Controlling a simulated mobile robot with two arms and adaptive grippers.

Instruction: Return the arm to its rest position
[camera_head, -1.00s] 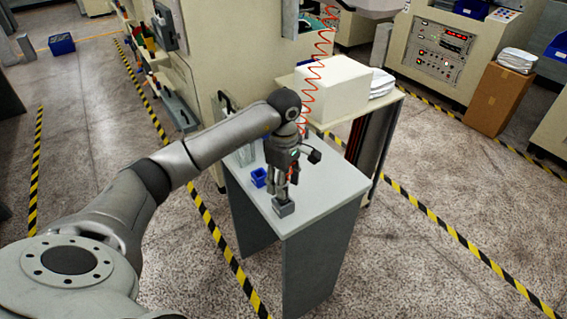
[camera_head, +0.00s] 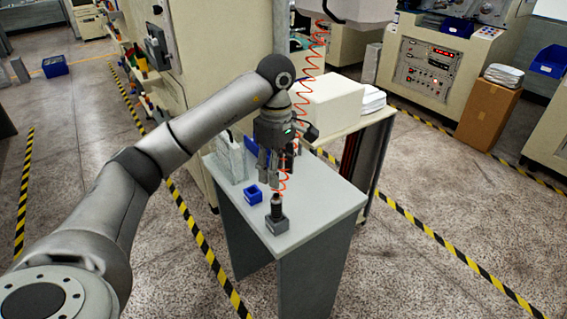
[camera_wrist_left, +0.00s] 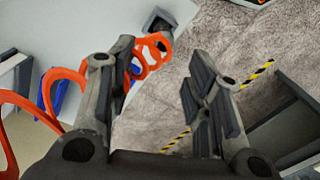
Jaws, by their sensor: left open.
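My left gripper (camera_head: 268,178) hangs above the small grey table (camera_head: 318,208), fingers pointing down. In the left wrist view its fingers (camera_wrist_left: 165,95) are apart with nothing held between them. A dark spindle (camera_head: 276,206) stands upright in a grey square holder (camera_head: 277,224) near the table's front edge, below and apart from the gripper. In the left wrist view the holder (camera_wrist_left: 158,20) shows at the top, partly behind orange coils. My right gripper is not in view.
A small blue holder (camera_head: 253,194) stands on the table left of the grey one. A red coiled cable (camera_head: 318,50) hangs close to the gripper. A white box (camera_head: 332,101) sits on a stand behind. The machine body (camera_head: 225,60) is close to the arm.

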